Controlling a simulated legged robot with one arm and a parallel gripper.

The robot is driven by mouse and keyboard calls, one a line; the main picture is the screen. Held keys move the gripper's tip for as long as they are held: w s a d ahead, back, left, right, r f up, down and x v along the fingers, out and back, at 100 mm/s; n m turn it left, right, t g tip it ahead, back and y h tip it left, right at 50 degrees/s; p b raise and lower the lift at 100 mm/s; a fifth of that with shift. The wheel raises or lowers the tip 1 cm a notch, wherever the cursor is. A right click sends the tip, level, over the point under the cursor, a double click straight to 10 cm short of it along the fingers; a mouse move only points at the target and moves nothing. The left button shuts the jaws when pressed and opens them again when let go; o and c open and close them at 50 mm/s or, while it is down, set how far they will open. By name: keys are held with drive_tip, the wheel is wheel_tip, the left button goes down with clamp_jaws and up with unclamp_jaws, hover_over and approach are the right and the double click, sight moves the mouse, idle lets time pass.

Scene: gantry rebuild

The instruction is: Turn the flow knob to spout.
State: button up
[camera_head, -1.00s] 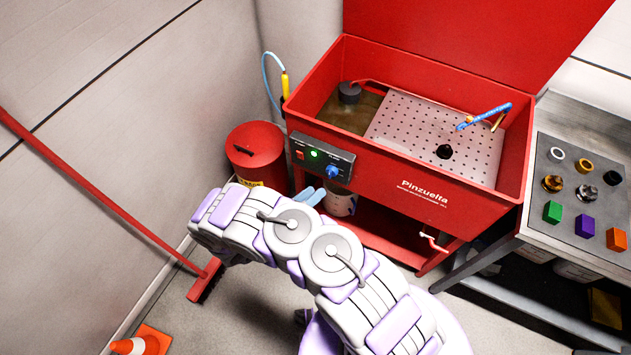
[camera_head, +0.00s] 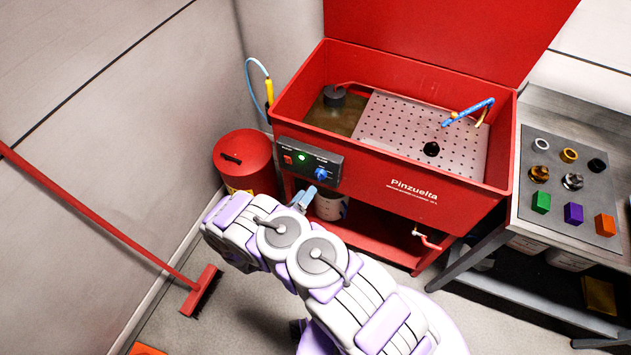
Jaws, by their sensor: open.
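The flow knob (camera_head: 322,174) is the small blue knob at the right end of the dark control panel (camera_head: 298,167) on the front of the red parts washer (camera_head: 400,190). A green light glows left of it, and a red switch sits further left. The panel lettering is too small to read. My gripper (camera_head: 304,197) is open, with its blue-grey fingers just below the panel, a little below and left of the knob and apart from it. My arm hides part of the gripper. The blue spout (camera_head: 468,112) lies over the perforated tray in the basin.
A red bin (camera_head: 243,165) stands left of the washer. A red broom (camera_head: 201,290) leans on the left wall. A bench with rings, nuts and coloured blocks (camera_head: 573,213) stands at right.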

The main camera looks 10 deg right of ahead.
sight(320, 175)
drive_tip(key=b+x, duration=0.1)
drive_tip(key=x, duration=0.6)
drive_tip(key=shift+d, duration=0.1)
drive_tip(key=c, duration=1)
drive_tip(key=shift+f, duration=0.1)
drive_tip(key=shift+c, duration=0.2)
drive_tip(key=shift+m, duration=0.3)
drive_tip(key=m+y+b, duration=0.1)
drive_tip(key=m+b, duration=0.1)
drive_tip(key=m, duration=0.3)
drive_tip(key=m+y+b, duration=0.1)
drive_tip(key=m, duration=0.4)
drive_tip(key=shift+b, duration=0.35)
drive_tip(key=shift+r+m, duration=0.2)
drive_tip(key=shift+m, duration=0.1)
